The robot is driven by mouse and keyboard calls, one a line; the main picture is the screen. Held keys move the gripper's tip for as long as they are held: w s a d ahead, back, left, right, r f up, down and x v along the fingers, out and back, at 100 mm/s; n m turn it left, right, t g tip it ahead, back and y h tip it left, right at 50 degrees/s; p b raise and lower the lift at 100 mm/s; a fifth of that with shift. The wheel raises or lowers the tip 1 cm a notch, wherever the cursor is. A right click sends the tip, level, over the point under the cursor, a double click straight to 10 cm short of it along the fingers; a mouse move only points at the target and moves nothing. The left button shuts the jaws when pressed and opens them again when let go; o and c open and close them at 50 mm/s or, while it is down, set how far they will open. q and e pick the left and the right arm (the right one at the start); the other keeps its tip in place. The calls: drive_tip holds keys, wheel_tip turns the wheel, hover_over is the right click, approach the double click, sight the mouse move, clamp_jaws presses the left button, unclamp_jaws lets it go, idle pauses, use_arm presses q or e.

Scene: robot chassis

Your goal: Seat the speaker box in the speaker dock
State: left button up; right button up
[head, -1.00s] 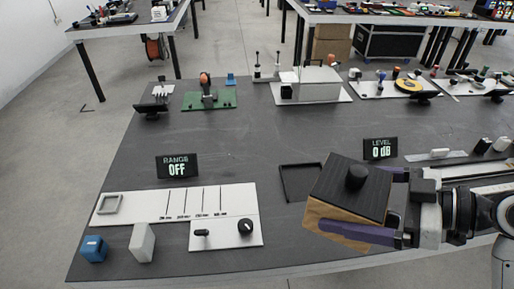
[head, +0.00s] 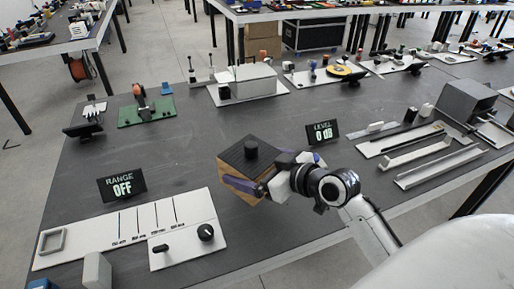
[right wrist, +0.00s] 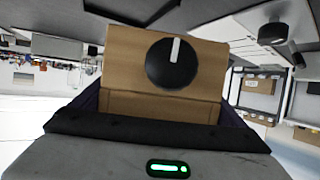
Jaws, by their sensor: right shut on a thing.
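The speaker box (head: 236,178) is a wooden box with a black ribbed top and a round black knob on it. My right gripper (head: 252,188), with purple fingers, is shut on it from the right. In the right wrist view the box (right wrist: 120,75) fills the middle between the fingers, with a black dial with a white mark on its face. The speaker dock, a black square frame, is hidden behind or under the box in the head view. A dark frame edge at the top of the right wrist view may be the dock. My left gripper is not in view.
The LEVEL display (head: 322,132) stands behind and right of the box. The RANGE display (head: 121,186) and a white panel (head: 190,235) with a knob lie to the left. Pale rails (head: 440,168) lie to the right.

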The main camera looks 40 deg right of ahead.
drive_tip(key=w+d+f+m+h+b, duration=0.1)
drive_tip(key=w+d+m+h, duration=0.4)
drive_tip(key=w+d+h, duration=0.1)
drive_tip(key=shift+w+d+m, duration=0.25)
drive_tip(key=shift+w+m, duration=0.05)
drive_tip(key=shift+w, duration=0.2)
drive_tip(key=shift+f+b, duration=1.45)
drive_tip(key=shift+f, duration=1.8)
drive_tip(key=shift+f+b, duration=0.3)
